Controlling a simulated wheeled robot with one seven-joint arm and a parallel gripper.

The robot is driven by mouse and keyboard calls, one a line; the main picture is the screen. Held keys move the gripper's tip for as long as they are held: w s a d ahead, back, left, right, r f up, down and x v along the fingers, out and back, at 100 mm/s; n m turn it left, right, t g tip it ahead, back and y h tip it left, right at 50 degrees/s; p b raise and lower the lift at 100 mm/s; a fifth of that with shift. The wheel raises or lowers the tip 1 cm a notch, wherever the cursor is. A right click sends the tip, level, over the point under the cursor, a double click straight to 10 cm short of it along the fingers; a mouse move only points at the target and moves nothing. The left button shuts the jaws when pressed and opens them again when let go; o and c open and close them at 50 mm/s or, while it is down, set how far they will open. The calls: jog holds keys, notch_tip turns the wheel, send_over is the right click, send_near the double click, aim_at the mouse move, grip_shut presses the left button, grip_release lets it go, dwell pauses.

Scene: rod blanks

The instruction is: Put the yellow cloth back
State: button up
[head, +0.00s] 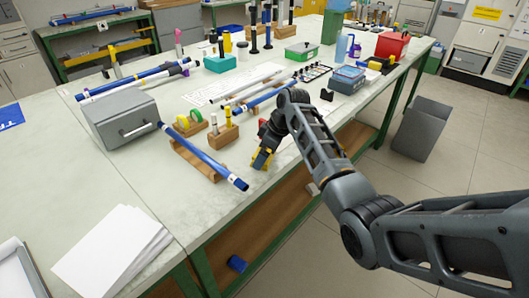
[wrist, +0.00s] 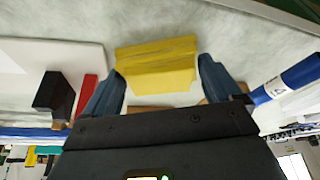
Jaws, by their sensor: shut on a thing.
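The yellow cloth (wrist: 157,63) is a folded, blocky yellow piece between the two blue-grey fingers of my gripper (wrist: 160,78) in the wrist view. My gripper is shut on it. In the head view my gripper (head: 265,150) is low over the table's front edge, with the yellow cloth (head: 261,160) at its tip. I cannot tell whether the cloth touches the tabletop.
A blue rod (head: 215,168) on a wooden rest lies just left of my gripper. A wooden block with upright pieces (head: 222,135) stands behind it. A grey box (head: 118,118) and white papers (head: 115,250) are further left. The front-left tabletop (head: 60,175) is largely clear.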

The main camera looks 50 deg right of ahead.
jog(key=shift+f, duration=0.1)
jog(key=o, duration=0.6)
jog(key=v, duration=1.2)
